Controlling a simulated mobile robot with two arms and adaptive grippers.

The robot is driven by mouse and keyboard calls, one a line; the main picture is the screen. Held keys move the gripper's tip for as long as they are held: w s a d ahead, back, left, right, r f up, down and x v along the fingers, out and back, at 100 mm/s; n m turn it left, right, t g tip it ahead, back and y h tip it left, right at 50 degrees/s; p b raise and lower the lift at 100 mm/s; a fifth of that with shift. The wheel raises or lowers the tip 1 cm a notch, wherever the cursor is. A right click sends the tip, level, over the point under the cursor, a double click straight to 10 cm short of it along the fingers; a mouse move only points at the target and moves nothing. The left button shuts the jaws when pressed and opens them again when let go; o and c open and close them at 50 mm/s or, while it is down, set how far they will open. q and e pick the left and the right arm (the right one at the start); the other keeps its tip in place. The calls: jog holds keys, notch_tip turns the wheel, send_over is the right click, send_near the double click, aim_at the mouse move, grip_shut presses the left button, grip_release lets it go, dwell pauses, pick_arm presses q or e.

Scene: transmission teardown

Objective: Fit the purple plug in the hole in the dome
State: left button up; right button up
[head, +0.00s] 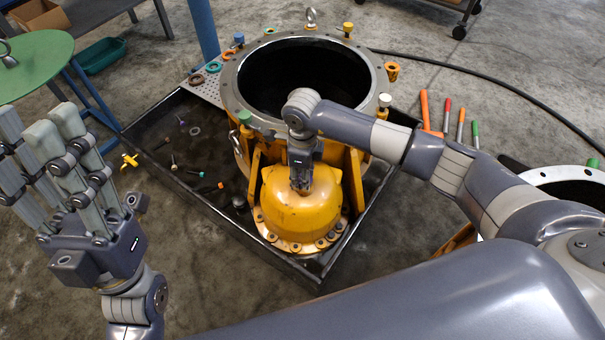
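The yellow dome (301,215) sits at the front of the yellow transmission housing, its bolted flange (293,246) below it. My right gripper (300,187) points down at the top of the dome, at or just above its surface. Its fingers look close together, but they are small and partly hidden, so I cannot tell whether they hold anything. My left gripper (40,135) is raised at the left, fingers spread and empty, away from the dome.
A black tray (262,276) surrounds the housing, with several small bolts at its left. The large open ring (228,82) stands behind the dome. A green round table (30,62) is at the upper left. Coloured-handled tools (447,115) lie on the floor at right.

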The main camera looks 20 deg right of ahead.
jog(key=o, duration=1.2)
notch_tip(320, 180, up, 12)
